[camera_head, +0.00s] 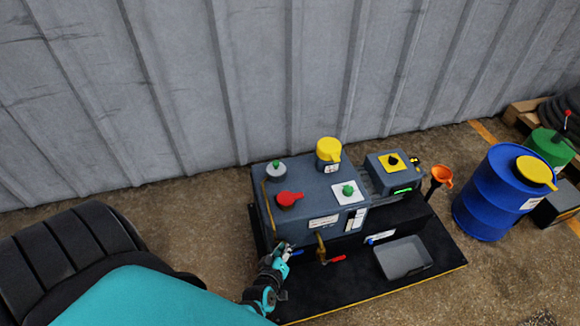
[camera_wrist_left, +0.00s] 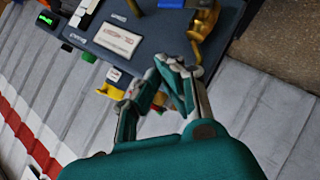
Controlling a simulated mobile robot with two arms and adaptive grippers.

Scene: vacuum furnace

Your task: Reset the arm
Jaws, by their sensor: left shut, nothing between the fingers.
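My left gripper (camera_head: 283,252) is at the front left corner of the dark grey pump unit (camera_head: 318,193), close to a small blue valve handle (camera_head: 297,253). I cannot tell whether it touches the handle. It is shut with nothing held. In the left wrist view, the fingers of my left gripper (camera_wrist_left: 152,80) show in front of the unit's labelled face, with a brass fitting (camera_wrist_left: 203,18) beyond them. A red-handled valve (camera_head: 335,259) sits to the right of the gripper in the head view. My right gripper is not in view.
A grey tray (camera_head: 404,258) lies on the black base plate (camera_head: 350,290). To the right stand an orange funnel (camera_head: 442,175), a blue drum (camera_head: 491,205) and a green container (camera_head: 549,146). A corrugated wall (camera_head: 290,70) closes off the back.

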